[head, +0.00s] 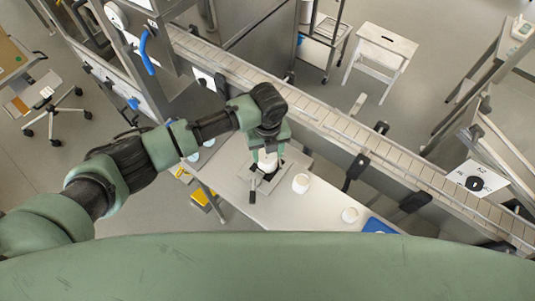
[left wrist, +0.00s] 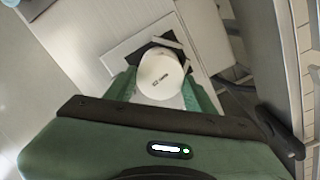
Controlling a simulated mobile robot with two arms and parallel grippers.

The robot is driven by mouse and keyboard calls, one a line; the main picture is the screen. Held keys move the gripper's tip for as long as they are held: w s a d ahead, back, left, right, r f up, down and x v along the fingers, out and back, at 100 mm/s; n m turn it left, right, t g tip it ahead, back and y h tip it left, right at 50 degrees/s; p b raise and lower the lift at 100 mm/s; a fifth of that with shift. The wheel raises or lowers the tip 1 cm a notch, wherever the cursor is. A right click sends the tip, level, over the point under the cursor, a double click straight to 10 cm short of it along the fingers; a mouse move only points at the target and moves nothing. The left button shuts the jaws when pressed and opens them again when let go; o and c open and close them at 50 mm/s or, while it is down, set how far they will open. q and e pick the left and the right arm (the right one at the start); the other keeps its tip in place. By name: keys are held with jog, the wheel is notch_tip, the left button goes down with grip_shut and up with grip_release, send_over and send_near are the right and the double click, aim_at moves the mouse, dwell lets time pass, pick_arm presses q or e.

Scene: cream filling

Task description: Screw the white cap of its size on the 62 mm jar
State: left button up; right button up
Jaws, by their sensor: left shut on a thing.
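My left gripper (head: 267,158) is shut on a round white cap (left wrist: 161,75), one green finger on each side of it. Small print on the cap's top looks like it starts with 62. The cap lies over a dark holder (left wrist: 150,49) on a pale square plate (left wrist: 121,56); in the head view it shows as a white round shape (head: 267,164) under the gripper. Any jar under the cap is hidden from above, so I cannot tell how the cap sits on it. My right gripper is in neither view.
A blue tray (head: 379,226) lies near the table's right end. A conveyor (head: 330,122) runs along the table's far side.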

pick_arm(q)
jog(key=m+b, duration=0.1)
jog(key=m, duration=0.1)
jog(key=shift+f+m, duration=0.15)
jog(key=shift+m, duration=0.25)
jog(key=m, duration=0.3)
jog(key=shift+a, duration=0.1)
jog(key=o, duration=1.2)
